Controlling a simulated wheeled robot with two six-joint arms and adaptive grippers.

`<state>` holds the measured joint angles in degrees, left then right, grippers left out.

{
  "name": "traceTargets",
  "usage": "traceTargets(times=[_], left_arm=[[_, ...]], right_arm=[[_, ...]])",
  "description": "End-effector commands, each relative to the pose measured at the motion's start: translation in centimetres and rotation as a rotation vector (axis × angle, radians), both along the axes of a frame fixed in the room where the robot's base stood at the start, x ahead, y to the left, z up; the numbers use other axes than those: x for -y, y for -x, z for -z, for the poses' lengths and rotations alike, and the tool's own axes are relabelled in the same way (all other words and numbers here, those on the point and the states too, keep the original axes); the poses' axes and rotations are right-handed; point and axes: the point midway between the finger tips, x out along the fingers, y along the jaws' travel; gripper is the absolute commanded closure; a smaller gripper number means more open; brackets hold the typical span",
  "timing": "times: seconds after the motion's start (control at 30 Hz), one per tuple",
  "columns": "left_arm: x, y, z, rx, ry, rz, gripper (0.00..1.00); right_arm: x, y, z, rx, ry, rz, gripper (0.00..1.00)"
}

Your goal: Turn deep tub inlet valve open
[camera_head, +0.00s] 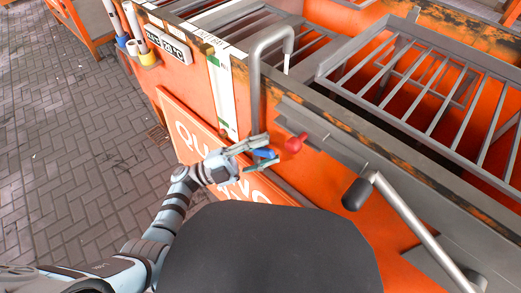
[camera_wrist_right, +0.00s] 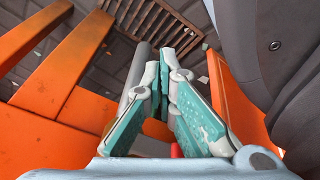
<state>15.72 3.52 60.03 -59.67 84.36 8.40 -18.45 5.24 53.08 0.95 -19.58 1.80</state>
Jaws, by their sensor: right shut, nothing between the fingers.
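A blue valve handle (camera_head: 263,153) sits on the orange side of the tub, below the base of a grey bent spout pipe (camera_head: 254,85). A red valve handle (camera_head: 295,143) is just to its right. My left gripper (camera_head: 273,149) is open, with one finger above and one below the blue handle. I cannot tell whether the fingers touch it. The frames do not show which handle is the deep tub inlet valve. My right gripper (camera_wrist_right: 163,58) is shut and empty in the right wrist view, its tips together. It is not visible in the head view.
A grey lever with a black grip (camera_head: 357,194) stands at the right. A slatted metal rack (camera_head: 420,85) covers the tub at the back right. The paved floor (camera_head: 75,140) is clear.

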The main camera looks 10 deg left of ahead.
Motion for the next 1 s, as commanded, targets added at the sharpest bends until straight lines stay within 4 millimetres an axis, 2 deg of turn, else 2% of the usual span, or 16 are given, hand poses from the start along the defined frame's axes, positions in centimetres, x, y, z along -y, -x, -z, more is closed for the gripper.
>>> traceTargets(times=[0.17, 0.4, 0.53, 0.63, 0.87, 0.97, 1.0], left_arm=[[-1.8, 0.4, 1.0, -0.003, -0.003, 0.0, 0.62], [-7.8, 1.9, 3.7, -0.004, -0.002, -0.003, 0.62], [-9.8, 2.4, 4.6, -0.002, -0.002, -0.002, 0.62], [-10.5, 2.7, 4.9, 0.0, 0.0, -0.002, 0.62], [-10.6, 2.8, 4.9, 0.001, 0.001, -0.001, 0.63], [-10.6, 2.2, 5.5, -0.027, 0.001, -0.042, 0.79], [-10.7, 1.5, 6.3, -0.067, 0.002, -0.099, 0.86]], right_arm=[[-0.1, 0.0, 0.0, 0.0, -0.001, 0.001, 1.0], [-0.1, 0.0, 0.0, 0.0, -0.002, 0.0, 1.0], [-0.1, 0.1, 0.0, 0.0, -0.002, 0.0, 1.0], [-0.1, 0.1, 0.0, 0.0, -0.002, 0.0, 1.0], [-0.1, 0.1, 0.0, 0.0, -0.002, 0.0, 1.0], [-0.1, 0.1, 0.0, 0.0, -0.002, 0.0, 1.0], [-0.1, 0.1, 0.0, 0.0, -0.002, 0.0, 1.0]])
